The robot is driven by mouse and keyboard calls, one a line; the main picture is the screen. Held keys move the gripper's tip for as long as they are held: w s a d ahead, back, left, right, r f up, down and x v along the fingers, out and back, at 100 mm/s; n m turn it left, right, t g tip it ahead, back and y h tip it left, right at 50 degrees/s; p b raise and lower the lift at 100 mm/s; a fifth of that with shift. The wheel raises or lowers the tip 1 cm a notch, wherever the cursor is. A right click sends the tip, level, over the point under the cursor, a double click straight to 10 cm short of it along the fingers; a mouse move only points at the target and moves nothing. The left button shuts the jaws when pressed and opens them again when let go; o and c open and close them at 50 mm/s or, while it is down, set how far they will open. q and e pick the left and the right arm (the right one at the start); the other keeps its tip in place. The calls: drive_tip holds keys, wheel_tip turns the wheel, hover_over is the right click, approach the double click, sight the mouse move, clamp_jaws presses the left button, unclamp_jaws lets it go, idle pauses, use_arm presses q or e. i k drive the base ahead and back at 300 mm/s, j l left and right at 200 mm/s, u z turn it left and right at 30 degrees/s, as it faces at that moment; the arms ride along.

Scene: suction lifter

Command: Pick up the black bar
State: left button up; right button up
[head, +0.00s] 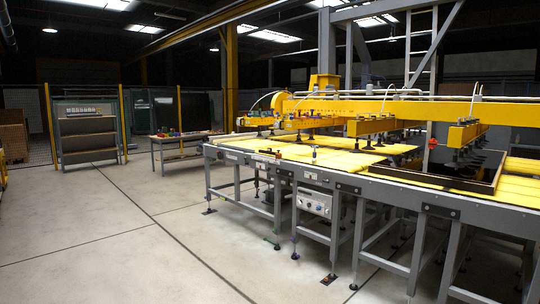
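A small, dark, thin object (270,152), which looks like a black bar, lies on the yellow panels near the left front part of the long conveyor table (300,173). It is too small for me to make out its exact shape. A small dark upright item (314,155) stands to its right on the same surface. Neither of my grippers is in view.
A yellow suction lifter beam (400,110) with hanging suction heads spans the table. A dark-edged frame (425,182) sits on its right part. A workbench (180,139) and grey rack (87,140) stand behind. The floor at left is clear.

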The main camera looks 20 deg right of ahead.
sight(269, 151)
drive_tip(key=i+l+z, duration=0.3)
drive_tip(key=i, duration=0.75)
drive_tip(key=i+z, duration=0.35)
drive_tip(key=i, duration=4.35)
